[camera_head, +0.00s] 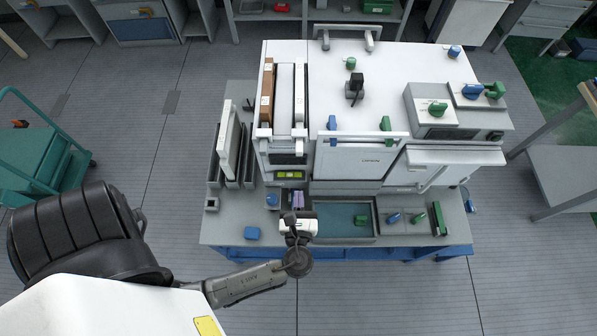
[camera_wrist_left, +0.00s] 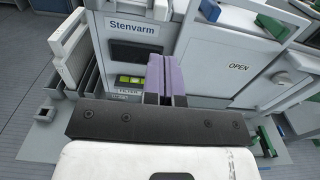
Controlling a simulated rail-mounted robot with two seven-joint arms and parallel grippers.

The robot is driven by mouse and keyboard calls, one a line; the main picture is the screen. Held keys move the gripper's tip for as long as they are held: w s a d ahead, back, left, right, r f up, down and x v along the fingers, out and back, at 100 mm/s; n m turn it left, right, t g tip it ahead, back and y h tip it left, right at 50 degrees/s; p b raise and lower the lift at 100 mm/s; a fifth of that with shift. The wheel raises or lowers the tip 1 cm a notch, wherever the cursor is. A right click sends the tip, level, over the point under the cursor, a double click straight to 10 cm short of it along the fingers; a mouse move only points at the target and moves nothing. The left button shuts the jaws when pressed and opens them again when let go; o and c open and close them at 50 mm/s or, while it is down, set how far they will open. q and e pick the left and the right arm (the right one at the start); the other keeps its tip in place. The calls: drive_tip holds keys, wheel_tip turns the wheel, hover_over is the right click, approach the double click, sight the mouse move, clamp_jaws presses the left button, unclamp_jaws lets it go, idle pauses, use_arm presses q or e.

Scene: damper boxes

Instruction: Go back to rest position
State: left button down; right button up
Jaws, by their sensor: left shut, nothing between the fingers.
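My left gripper (camera_head: 298,197) is over the front part of the grey workbench, in front of the white machine (camera_head: 364,160). Its arm comes in from the lower left. In the left wrist view the two purple fingers of the left gripper (camera_wrist_left: 164,60) lie side by side, shut and empty, pointing at the front of the machine, near its green display (camera_wrist_left: 130,80). I cannot tell whether the fingertips touch the machine. My right gripper is not in view.
The grey bench (camera_head: 232,100) has a recessed tray (camera_head: 335,213) just right of the gripper. A blue block (camera_head: 252,233) lies near the front edge. Upright white panels (camera_head: 226,140) stand at the left. Floor in front is open.

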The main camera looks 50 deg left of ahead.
use_arm(q)
drive_tip(key=shift+v, duration=1.1)
drive_tip(key=s+d+f+n+g+h, duration=0.1)
drive_tip(key=s+f+n+g+h, duration=0.3)
drive_tip(key=n, duration=0.7)
drive_tip(key=w+d+f+n+g+h, duration=0.15)
drive_tip(key=n+h, duration=0.35)
drive_tip(key=n, duration=0.6)
drive_tip(key=s+a+r+n+g+h+p, duration=0.1)
drive_tip(key=s+r+h+p, duration=0.3)
drive_tip(key=s+r, duration=0.4)
drive_tip(key=shift+r+g+h+p, duration=0.25)
drive_tip(key=shift+g+h+p, duration=0.1)
drive_tip(key=shift+h, duration=0.45)
